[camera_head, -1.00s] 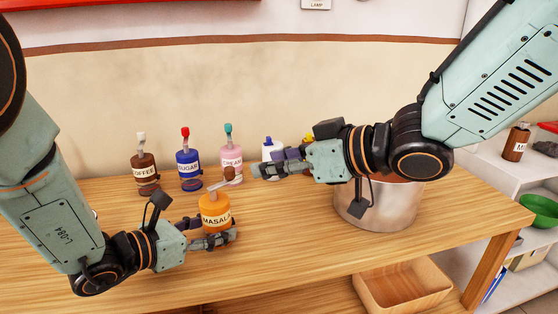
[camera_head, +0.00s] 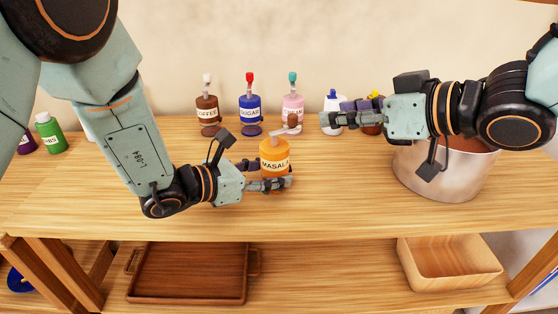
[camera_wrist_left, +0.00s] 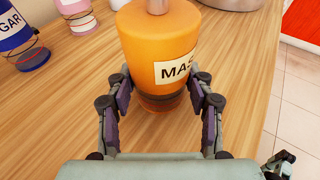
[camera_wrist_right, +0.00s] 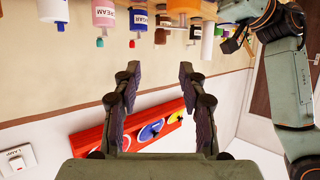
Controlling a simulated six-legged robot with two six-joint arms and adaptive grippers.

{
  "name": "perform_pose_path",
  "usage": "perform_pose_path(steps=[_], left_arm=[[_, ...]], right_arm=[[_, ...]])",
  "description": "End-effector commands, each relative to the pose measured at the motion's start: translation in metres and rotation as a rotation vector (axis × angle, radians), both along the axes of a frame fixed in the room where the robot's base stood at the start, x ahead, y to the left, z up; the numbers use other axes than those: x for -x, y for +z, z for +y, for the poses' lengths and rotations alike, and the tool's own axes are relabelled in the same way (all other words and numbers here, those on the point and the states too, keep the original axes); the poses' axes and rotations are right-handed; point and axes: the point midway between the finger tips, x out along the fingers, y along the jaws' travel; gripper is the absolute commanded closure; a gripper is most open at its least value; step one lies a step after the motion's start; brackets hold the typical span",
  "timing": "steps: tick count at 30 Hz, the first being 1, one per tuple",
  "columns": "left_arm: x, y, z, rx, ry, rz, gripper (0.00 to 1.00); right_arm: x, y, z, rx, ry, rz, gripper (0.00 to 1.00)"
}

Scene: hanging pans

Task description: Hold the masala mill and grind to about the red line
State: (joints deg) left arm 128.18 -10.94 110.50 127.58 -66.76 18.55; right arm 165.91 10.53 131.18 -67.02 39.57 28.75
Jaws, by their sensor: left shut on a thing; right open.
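The orange masala mill (camera_head: 274,152) stands upright on the wooden table, with a grey crank and brown knob (camera_head: 292,120) on top. My left gripper (camera_head: 268,174) is shut around its lower body; the left wrist view shows a finger on each side of the mill (camera_wrist_left: 158,45). A dark band shows at the mill's base there, but I cannot make out a red line. My right gripper (camera_head: 350,112) is open and empty, up and to the right of the knob. In the right wrist view its fingers (camera_wrist_right: 158,85) are apart with nothing between them.
Coffee (camera_head: 207,112), sugar (camera_head: 250,112) and cream (camera_head: 293,108) mills stand behind. A metal pot (camera_head: 445,180) is at right. The table front is clear.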

Motion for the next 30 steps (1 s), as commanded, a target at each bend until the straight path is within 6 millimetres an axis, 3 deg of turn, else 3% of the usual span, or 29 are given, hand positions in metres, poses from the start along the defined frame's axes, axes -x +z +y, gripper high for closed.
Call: perform_pose_path(steps=[5, 11, 15, 22, 30], left_arm=[[0.0, 0.0, 0.0, 0.001, 0.0, -0.001, 0.8], [0.0, 0.0, 0.0, 0.001, 0.0, -0.001, 0.8], [0.0, 0.0, 0.0, 0.001, 0.0, -0.001, 0.8], [0.0, 0.0, 0.0, 0.0, 0.0, 0.0, 0.8], [0.0, 0.0, 0.0, 0.0, 0.0, 0.0, 0.8]], right_arm=[[0.0, -0.008, 0.0, -0.003, -0.001, 0.018, 0.7], [-0.004, -0.055, -0.009, -0.074, -0.019, 0.126, 0.87], [-0.015, -0.083, -0.017, -0.289, -0.063, 0.258, 0.99], [-0.027, -0.092, -0.029, -0.666, -0.14, 0.489, 1.0], [-0.035, -0.072, -0.037, -1.024, -0.152, 0.735, 1.0]])
